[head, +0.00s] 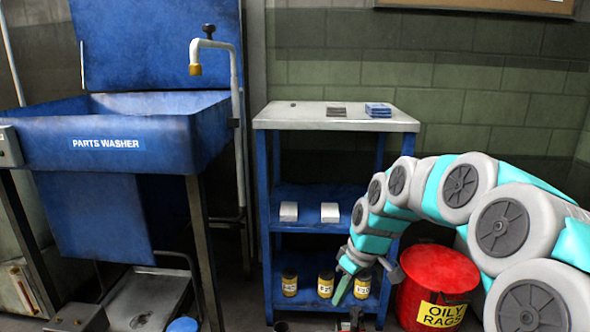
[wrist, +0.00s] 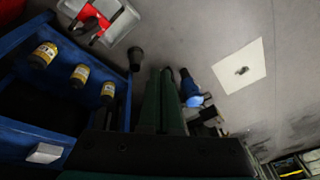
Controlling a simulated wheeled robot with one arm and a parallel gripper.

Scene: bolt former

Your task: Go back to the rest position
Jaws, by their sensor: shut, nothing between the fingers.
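My arm (head: 440,190) reaches in from the right side of the head view, bent over and pointing down. My gripper (head: 341,290) hangs in front of the lower part of the blue shelf unit (head: 263,200), beside the bottles on its bottom shelf. In the wrist view the two green fingers of my gripper (wrist: 160,85) lie together with nothing held between them.
A blue parts washer (head: 60,140) stands left. The shelf unit holds small boxes (head: 289,211) and yellow-labelled bottles (head: 326,285). A red oily rags can (head: 437,275) stands right of it, near my arm. A white square (wrist: 240,68) lies on the floor.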

